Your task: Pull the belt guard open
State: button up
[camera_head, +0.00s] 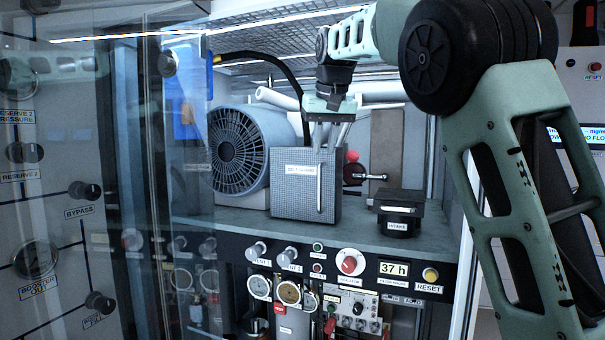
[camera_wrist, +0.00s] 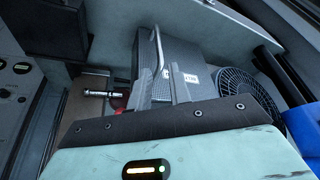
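The belt guard (camera_head: 290,200) is a grey perforated box with a white label and a vertical bar handle (camera_head: 320,188) on its front. It stands on the shelf in front of the fan, and its front face looks closed. My gripper (camera_head: 331,137) points down at the guard's top edge, above the handle. In the wrist view, my gripper's two fingers (camera_wrist: 159,88) are apart with nothing held between them. The handle (camera_wrist: 161,52) shows beyond the gap, on the guard (camera_wrist: 200,88). I cannot tell whether a fingertip touches the guard.
The fan (camera_head: 238,160) is left of the guard. A red knob (camera_head: 352,156) and a black intake block (camera_head: 398,208) are to its right. A transparent door (camera_head: 90,190) stands at the left. Knobs and gauges (camera_head: 290,292) line the panel below the shelf.

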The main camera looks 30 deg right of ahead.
aim_at(319, 184)
jog(key=p+x, duration=0.2)
jog(key=x, duration=0.9)
jog(key=shift+w+d+f+p, duration=0.2)
jog(key=shift+w+f+p, duration=0.05)
jog(key=shift+p, duration=0.1)
grip_shut()
